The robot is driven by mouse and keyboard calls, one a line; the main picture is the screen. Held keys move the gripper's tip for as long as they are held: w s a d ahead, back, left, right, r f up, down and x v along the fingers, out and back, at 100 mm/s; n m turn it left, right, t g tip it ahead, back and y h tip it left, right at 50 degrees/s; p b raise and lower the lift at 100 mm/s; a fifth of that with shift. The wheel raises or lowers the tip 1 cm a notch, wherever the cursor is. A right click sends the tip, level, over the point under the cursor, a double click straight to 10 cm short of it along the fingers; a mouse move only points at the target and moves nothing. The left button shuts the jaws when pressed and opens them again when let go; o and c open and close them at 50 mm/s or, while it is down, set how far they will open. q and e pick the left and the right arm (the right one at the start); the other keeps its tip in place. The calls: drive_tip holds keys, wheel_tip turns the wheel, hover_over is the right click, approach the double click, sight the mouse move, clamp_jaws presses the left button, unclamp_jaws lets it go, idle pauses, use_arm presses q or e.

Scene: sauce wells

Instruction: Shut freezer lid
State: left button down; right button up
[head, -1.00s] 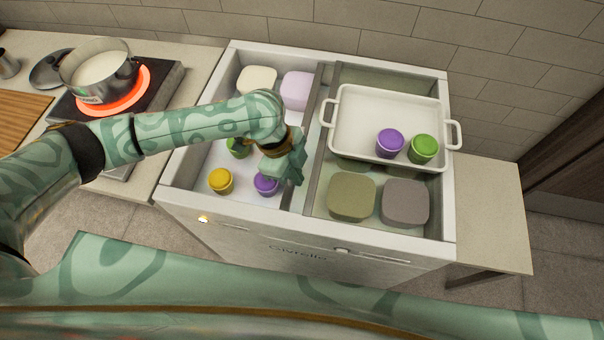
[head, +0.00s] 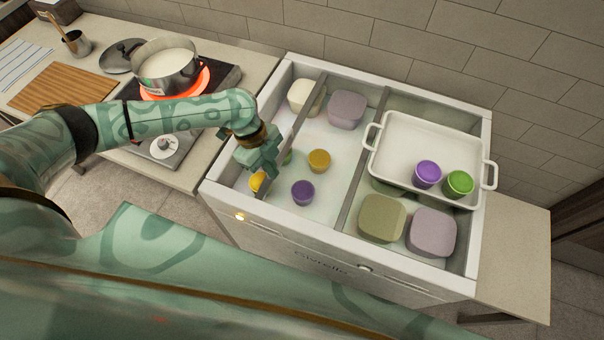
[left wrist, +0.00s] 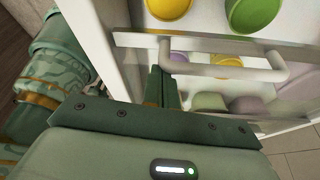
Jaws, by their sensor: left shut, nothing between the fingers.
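The chest freezer (head: 352,275) stands open at its left end in the head view. A clear sliding lid (head: 310,105) has its left edge bar across the left compartment, with lilac-grey and purple items seen through the pane. My left gripper (head: 267,170) is shut and empty, low at that bar near the freezer's front. In the left wrist view, its closed fingers (left wrist: 162,82) are beside one end of the lid's pale bar handle (left wrist: 225,72), not around it. Whether they touch cannot be told. My right gripper is not in view.
A white dish (head: 400,130) with a purple tub (head: 427,174) and a green tub (head: 458,184) sits over the right half. A yellow tub (head: 257,182) lies left of the lid bar. A pot (head: 167,66) stands on a glowing burner at left.

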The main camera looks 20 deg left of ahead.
use_arm(q)
drive_tip(key=a, duration=1.1)
drive_tip(key=shift+w, duration=0.25)
wheel_tip(320, 180, up, 9)
drive_tip(key=d+p, duration=0.1)
drive_tip(key=p, duration=0.3)
drive_tip(key=shift+s+r, duration=0.15)
drive_tip(key=shift+r, duration=0.05)
drive_tip(key=shift+d, duration=0.1)
